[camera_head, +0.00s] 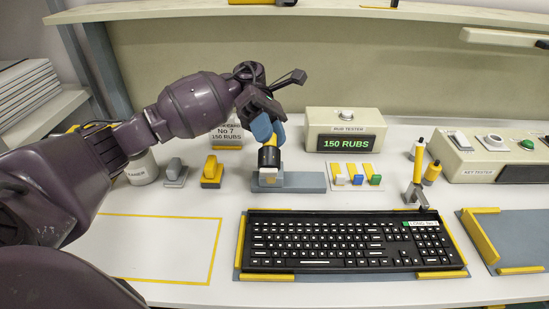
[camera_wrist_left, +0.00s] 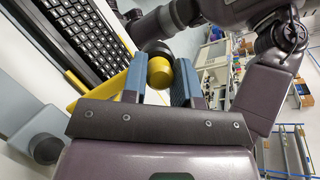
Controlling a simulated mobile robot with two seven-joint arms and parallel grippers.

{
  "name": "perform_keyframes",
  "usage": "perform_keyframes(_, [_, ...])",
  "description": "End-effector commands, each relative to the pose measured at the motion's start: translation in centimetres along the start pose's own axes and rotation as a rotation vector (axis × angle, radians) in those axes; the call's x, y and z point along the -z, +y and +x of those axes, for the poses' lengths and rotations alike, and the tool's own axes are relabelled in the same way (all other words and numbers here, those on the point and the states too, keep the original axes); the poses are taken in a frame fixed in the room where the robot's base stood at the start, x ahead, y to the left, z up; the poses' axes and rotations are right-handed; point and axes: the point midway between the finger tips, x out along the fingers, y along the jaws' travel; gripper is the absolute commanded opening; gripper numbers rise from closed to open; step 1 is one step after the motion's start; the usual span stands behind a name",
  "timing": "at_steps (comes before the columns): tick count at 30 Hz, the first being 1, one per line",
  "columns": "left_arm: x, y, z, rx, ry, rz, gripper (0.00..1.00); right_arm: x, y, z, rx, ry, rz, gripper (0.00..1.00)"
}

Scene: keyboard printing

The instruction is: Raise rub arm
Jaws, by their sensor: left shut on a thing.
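My left gripper (camera_head: 271,133) reaches over the back middle of the bench, its blue fingers pointing down. It is shut on a yellow and black handle (camera_head: 268,157), which I take to be the rub arm. In the left wrist view the round yellow end (camera_wrist_left: 159,73) sits between the blue fingers, with a yellow bar running off to the left. Below the handle, a pale tip is at the left end of a blue-grey block (camera_head: 308,181); I cannot tell whether they touch. The rub tester (camera_head: 345,128) reads 150 RUBS. My right gripper is not in view.
A black keyboard (camera_head: 345,240) lies on a mat with yellow stops in front. Small coloured pads (camera_head: 357,178) sit right of the block. A yellow-tipped stand (camera_head: 418,175) is farther right, near the key tester (camera_head: 480,160).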

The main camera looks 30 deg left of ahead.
Motion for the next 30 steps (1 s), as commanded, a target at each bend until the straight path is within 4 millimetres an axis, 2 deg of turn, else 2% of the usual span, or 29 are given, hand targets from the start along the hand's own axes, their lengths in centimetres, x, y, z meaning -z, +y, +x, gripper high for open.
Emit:
perform_keyframes(1, [0.4,1.0,-0.6,0.038,-0.035,-0.018,0.00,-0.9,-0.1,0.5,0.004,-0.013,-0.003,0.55])
perform_keyframes(15, [0.4,3.4,-6.1,0.314,-0.281,-0.134,0.00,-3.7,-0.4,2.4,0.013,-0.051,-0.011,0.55])
perform_keyframes(21, [0.5,4.0,-7.4,0.330,-0.295,-0.141,0.00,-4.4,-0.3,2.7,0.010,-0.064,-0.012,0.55])
perform_keyframes(30, [0.5,4.4,-8.1,0.325,-0.292,-0.139,0.00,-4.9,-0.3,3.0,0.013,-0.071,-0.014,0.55])
